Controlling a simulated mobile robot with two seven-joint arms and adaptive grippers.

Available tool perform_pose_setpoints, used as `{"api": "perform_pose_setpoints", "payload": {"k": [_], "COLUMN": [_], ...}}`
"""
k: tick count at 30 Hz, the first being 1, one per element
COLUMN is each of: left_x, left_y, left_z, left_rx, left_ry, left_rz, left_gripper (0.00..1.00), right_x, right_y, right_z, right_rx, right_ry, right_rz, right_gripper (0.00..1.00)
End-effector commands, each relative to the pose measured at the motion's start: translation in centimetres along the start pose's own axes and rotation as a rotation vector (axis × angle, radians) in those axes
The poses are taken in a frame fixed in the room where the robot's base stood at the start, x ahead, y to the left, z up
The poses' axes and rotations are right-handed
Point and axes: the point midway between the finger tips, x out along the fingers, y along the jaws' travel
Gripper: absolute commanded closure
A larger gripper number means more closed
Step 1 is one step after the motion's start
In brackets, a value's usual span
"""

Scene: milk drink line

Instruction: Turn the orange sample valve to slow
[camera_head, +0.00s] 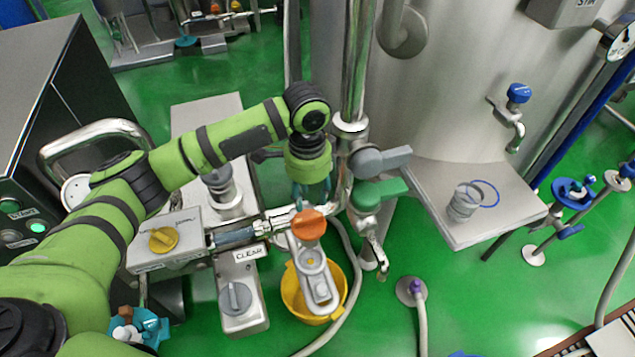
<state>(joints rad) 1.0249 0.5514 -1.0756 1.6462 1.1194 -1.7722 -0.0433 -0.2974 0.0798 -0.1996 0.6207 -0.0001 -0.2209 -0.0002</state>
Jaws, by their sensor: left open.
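The orange sample valve (308,224) sits on the horizontal steel pipe, left of the green-handled valve (380,192). Its short orange handle shows from above; any marking for slow is not readable. My left gripper (312,192) points down just behind the orange handle, with its teal fingers apart. It looks close to the handle, but I cannot tell whether it touches. The fingertips are partly hidden near the pipe. My right gripper is not in view.
A yellow bucket (335,297) stands below the valve, under a grey bracket (315,272). A grey-handled valve (382,160) and a vertical steel pipe (356,60) are close on the right. A yellow knob box (190,222) is at left. A steel shelf (510,208) holds a glass jar (464,203).

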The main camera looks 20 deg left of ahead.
Motion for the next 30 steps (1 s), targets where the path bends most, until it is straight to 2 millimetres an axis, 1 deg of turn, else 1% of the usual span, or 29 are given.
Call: {"api": "perform_pose_setpoints", "payload": {"k": [1, 5, 9, 13, 18, 25, 26, 27, 28, 29, 30], "left_x": [0.4, 2.1, 4.3, 5.9, 6.9, 6.9, 6.9, 6.9, 6.9, 6.9, 6.9], "left_y": [0.1, 0.1, 0.1, 0.0, 0.0, 0.0, 0.0, 0.0, 0.0, 0.0, 0.0], "left_z": [0.1, 0.2, 0.1, 0.1, 0.1, 0.1, 0.1, 0.1, 0.0, 0.0, 0.0], "left_rx": [0.0, 0.0, 0.0, 0.0, 0.001, 0.002, 0.002, 0.002, 0.002, 0.001, 0.001], "left_ry": [-0.006, -0.007, -0.005, -0.002, -0.001, 0.0, 0.0, 0.0, 0.0, 0.0, 0.0], "left_rz": [0.003, 0.002, 0.001, -0.001, -0.002, -0.002, -0.002, -0.002, -0.002, -0.003, -0.003], "left_gripper": [0.55, 0.55, 0.55, 0.55, 0.55, 0.55, 0.67, 0.83, 0.95, 1.0, 1.0], "right_x": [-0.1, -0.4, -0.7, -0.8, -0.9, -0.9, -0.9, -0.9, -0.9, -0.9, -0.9], "right_y": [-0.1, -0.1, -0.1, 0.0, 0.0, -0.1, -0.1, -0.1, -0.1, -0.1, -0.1], "right_z": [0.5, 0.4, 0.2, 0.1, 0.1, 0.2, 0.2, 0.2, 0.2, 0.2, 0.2], "right_rx": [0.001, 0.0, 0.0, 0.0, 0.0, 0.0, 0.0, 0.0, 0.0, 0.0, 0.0], "right_ry": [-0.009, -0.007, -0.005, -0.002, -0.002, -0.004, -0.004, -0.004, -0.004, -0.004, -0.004], "right_rz": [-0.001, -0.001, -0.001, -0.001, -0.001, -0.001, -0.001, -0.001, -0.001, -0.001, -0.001], "right_gripper": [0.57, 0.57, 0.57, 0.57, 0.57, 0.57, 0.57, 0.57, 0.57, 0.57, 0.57]}}
